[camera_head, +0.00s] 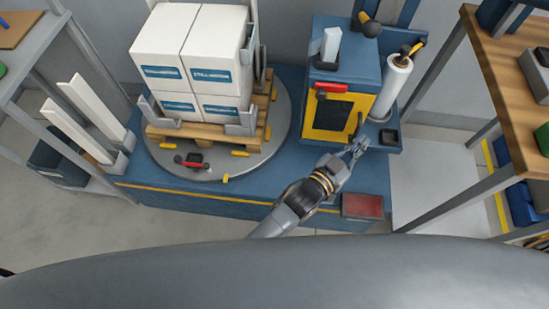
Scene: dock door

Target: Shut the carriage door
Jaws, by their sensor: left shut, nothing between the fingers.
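The carriage (345,62) is a blue housing on the right part of the blue machine base. Its front carries a yellow-framed door (314,134) with a dark panel and a red handle (331,88) near the top. I cannot tell from this angle whether the door stands ajar or flush. My left gripper (358,146) is shut and empty, just right of the door's lower right corner; whether it touches the door is unclear. My right gripper is not in view.
A white film roll (391,86) stands upright right of the carriage. White boxes (195,55) sit on a wooden pallet on the round turntable (215,166) at left. A red-topped block (362,206) lies at the base's front edge. Shelving (505,85) stands at right.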

